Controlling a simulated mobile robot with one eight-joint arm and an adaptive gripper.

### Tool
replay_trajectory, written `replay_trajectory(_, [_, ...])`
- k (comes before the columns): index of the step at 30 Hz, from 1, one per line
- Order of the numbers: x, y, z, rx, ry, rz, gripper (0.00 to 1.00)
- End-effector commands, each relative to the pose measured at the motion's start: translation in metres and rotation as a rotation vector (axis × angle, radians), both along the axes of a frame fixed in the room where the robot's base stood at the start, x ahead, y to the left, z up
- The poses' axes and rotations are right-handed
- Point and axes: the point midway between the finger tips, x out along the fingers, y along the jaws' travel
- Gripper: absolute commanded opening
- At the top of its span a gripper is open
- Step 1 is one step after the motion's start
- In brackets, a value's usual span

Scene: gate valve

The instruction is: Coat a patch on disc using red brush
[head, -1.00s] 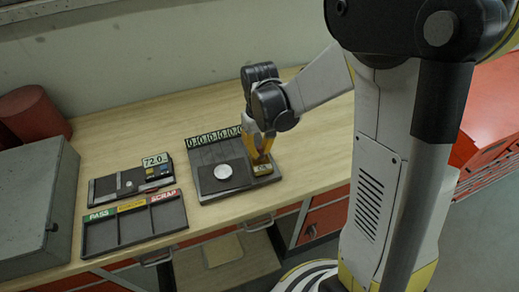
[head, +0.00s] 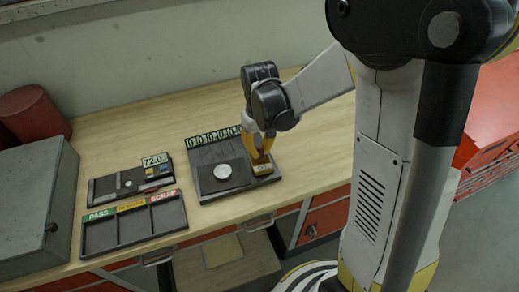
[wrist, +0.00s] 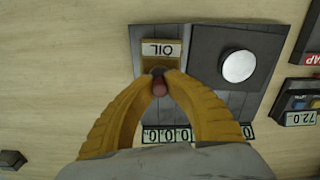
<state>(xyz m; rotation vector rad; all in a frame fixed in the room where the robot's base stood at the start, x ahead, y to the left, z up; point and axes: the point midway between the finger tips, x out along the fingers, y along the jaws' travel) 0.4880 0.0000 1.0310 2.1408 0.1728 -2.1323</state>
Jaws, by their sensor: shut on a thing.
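The disc (head: 222,172) is a pale round plate lying flat on a dark grey tray (head: 217,189). It also shows in the wrist view (wrist: 239,66), to the right of my gripper. A small yellow pot labelled OIL (wrist: 161,63) stands beside it on the tray, and it shows in the head view (head: 263,170). My gripper (wrist: 160,78) is shut on the red brush (wrist: 160,88), right at the oil pot. Only the rounded red end of the brush shows between the yellow fingers. Its bristles are hidden, so I cannot tell whether they touch the oil.
A sorting tray (head: 133,228) with PASS, SCRAP and a yellow label lies at the front left. A gauge tray reading 72.0 (head: 118,184) lies behind it. A grey box (head: 38,205) and a red cylinder (head: 32,115) stand far left. The bench's back is clear.

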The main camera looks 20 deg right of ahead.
Motion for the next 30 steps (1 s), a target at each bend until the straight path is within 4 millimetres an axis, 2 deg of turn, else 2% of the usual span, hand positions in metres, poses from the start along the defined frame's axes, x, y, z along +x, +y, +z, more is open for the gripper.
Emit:
replay_trajectory(10, [0.0, 0.0, 0.006, 0.0, 0.001, 0.0, 0.0])
replay_trajectory(30, [0.0, 0.0, 0.066, 0.0, 0.0, 0.0, 0.0])
